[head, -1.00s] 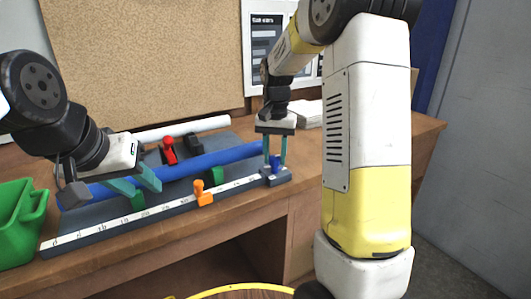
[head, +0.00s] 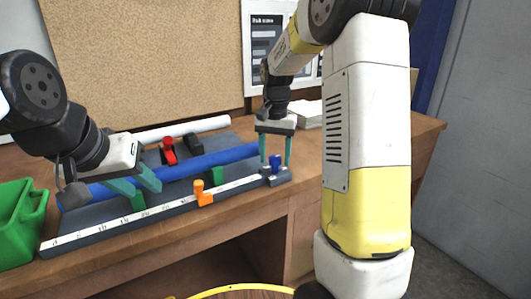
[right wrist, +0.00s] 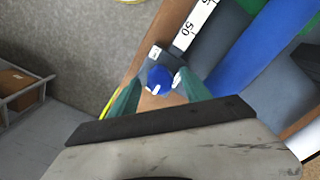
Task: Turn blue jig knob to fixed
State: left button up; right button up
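The blue jig knob (head: 275,160) stands on the dark block at the right end of the jig's ruler. In the right wrist view the knob (right wrist: 159,77) is round, with a white pointer line toward the bottom of the picture. Small white labels sit above and to the right of it; their text is unreadable. My right gripper (head: 276,164) is open, its teal fingers on either side of the knob, with gaps visible in the wrist view (right wrist: 160,92). My left gripper (head: 142,190) has its fingers apart, over the blue tube (head: 190,170) at the left.
The dark jig board carries a ruler (head: 150,214), an orange stop (head: 203,193), green supports, a red clamp (head: 168,151) and a black block (head: 194,144). A white tube (head: 210,125) lies behind. A green bin (head: 20,225) stands at the left. The table's front edge is close to the knob.

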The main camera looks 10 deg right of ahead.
aim_at(275, 157)
notch_tip(275, 157, up, 7)
jog(key=shift+r, duration=0.4)
dwell(0.4)
jog(key=shift+s+r, duration=0.15)
jog(key=shift+s, duration=0.05)
jog(key=s+a+r+n+t+y, duration=0.2)
jog(key=s+n+t, duration=0.3)
jog(key=s, duration=1.8)
jog(key=shift+a+n+t, duration=0.15)
jog(key=shift+n+t, duration=0.25)
jog(key=shift+t, duration=0.2)
jog(key=shift+s+r, duration=0.1)
